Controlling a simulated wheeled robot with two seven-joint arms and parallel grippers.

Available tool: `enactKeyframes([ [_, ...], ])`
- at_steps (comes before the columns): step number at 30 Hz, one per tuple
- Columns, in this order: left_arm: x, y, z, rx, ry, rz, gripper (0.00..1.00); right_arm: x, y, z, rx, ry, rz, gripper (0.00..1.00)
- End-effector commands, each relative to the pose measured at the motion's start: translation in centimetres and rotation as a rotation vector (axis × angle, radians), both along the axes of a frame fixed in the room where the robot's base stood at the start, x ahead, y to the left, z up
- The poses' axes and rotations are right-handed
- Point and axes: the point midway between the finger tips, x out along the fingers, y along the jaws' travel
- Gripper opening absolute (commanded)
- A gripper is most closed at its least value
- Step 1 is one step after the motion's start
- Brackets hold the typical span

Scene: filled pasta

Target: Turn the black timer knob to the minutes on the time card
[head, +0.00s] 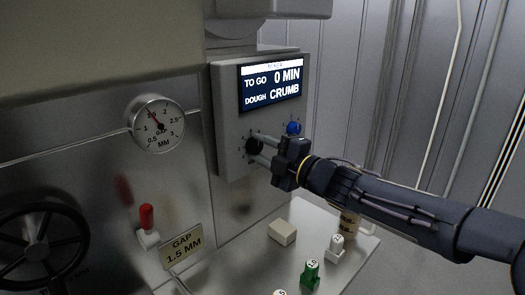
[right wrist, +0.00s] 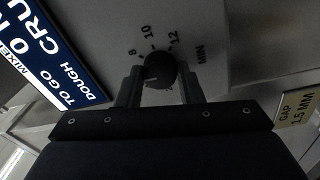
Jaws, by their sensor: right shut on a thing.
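The black timer knob (head: 254,146) sits low on the left of the grey control box, below the display. It also shows in the right wrist view (right wrist: 159,70), with a dial marked 8, 10, 12 and MIN around it. My right gripper (head: 262,150) is shut on the knob, one finger on each side; its fingers also show in the right wrist view (right wrist: 160,88). The display (head: 272,82) reads TO GO 0 MIN and DOUGH CRUMB. I cannot make out a time card. My left gripper is not in view.
A blue knob (head: 294,128) sits close above my right gripper. A gauge (head: 157,124), a red-topped lever (head: 147,218), a black handwheel (head: 40,245) and a GAP 1.5 MM card (head: 181,246) are at left. Below, a shelf (head: 352,271) holds a pale block (head: 282,232) and several numbered pieces.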

Motion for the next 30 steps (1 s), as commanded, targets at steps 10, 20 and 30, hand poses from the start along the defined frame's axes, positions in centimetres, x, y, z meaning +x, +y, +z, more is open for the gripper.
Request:
enactKeyframes([
  [10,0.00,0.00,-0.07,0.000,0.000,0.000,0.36,0.02,-0.01,-0.09,-0.029,-0.026,0.000,0.11],
  [20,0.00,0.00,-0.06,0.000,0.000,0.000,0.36,0.02,-0.01,-0.09,-0.029,-0.025,0.000,0.41],
  [30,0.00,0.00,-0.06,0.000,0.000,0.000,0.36,0.00,0.00,-0.02,-0.026,-0.026,0.000,0.55],
])
